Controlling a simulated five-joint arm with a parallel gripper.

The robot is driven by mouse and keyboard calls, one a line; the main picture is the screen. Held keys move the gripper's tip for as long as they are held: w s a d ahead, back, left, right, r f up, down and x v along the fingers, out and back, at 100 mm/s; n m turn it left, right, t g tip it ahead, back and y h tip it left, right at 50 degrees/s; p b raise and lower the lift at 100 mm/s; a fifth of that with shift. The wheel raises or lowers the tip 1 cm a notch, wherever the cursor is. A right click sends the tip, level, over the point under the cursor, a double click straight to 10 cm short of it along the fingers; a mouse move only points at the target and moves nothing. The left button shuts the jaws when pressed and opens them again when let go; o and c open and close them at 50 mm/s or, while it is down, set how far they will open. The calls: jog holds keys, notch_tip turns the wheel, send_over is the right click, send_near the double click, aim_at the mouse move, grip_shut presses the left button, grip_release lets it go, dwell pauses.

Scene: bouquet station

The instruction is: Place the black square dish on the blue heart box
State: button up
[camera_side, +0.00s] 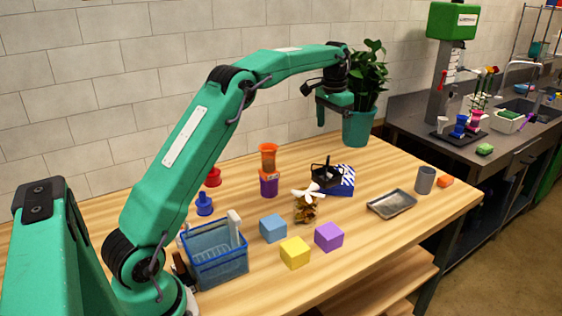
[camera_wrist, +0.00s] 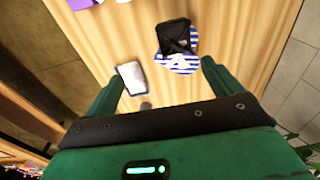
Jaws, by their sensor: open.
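The black square dish (camera_side: 322,178) overlaps the left part of the blue heart box (camera_side: 347,176), which has blue and white stripes. It appears to rest on the box, but I cannot tell how fully it is supported. In the wrist view the dish (camera_wrist: 173,30) covers the upper part of the striped box (camera_wrist: 187,66). My gripper (camera_side: 335,110) is open and empty, well above and behind them. In the wrist view my gripper (camera_wrist: 160,73) has its fingers spread wide apart. The box's heart outline is largely hidden.
A grey metal tray (camera_side: 391,205) and a grey cup (camera_side: 425,180) stand to the right. A brown jar with a white flower (camera_side: 306,205) is close in front of the dish. A potted plant (camera_side: 360,125) stands behind my gripper. Colored cubes and a blue basket (camera_side: 215,255) are in front.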

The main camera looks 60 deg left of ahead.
jog(key=s+d+r+t, duration=0.1)
jog(key=s+d+r, duration=0.3)
jog(key=s+d, duration=0.3)
jog(key=s+d+r+t, duration=0.1)
jog(key=s+d+r, duration=0.35)
jog(key=s, duration=0.45)
jog(key=s+d+f+t, duration=0.1)
jog(key=s+d+f, duration=0.2)
jog(key=s, duration=0.6)
jog(key=s+d+f+t, duration=0.1)
jog(key=s+d+f, duration=0.2)
jog(key=s, duration=0.7)
jog(key=shift+f+t, duration=0.4)
jog(key=shift+f, duration=0.5)
